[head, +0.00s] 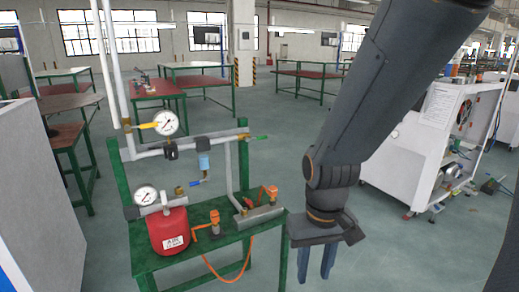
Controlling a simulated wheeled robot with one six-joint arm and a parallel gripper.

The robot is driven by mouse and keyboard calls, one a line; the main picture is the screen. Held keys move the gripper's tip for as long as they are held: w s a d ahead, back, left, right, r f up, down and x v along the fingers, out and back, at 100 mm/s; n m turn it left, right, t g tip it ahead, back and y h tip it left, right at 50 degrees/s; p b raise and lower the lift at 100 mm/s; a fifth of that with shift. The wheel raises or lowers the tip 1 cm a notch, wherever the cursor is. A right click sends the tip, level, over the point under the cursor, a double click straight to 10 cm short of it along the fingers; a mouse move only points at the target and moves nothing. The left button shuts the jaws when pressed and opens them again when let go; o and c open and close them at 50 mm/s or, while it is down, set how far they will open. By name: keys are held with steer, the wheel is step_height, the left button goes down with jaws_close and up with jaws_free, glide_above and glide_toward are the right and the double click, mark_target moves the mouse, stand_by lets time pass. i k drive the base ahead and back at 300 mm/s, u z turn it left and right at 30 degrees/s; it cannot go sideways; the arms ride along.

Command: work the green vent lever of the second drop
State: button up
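A small green lever (258,138) sticks out to the right at the end of the upper grey pipe, by the right post of the green stand (262,226). I cannot tell from this view whether it is the second drop's vent lever. A grey vertical pipe (228,165) drops from the upper pipe towards the bench. My gripper (317,264) points down in front of and to the right of the stand, lower than the green lever and apart from it. Its two blue-grey fingers are apart with nothing between them.
A red tank (170,231) with a gauge (146,195), orange fittings (271,192) and an orange hose (250,256) are on the stand. A yellow lever (147,126) and another gauge (166,122) are at upper left. A white machine (405,170) stands right, behind my arm.

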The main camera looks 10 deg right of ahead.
mark_target(258, 138)
steer(key=u, duration=0.05)
steer(key=k, duration=0.6)
steer(key=z, duration=0.95)
steer(key=i, duration=0.9)
steer(key=z, duration=0.5)
steer(key=i, duration=0.8)
steer(key=u, duration=0.45)
steer(key=i, duration=0.65)
steer(key=u, duration=1.2)
steer(key=i, duration=0.45)
steer(key=u, duration=0.4)
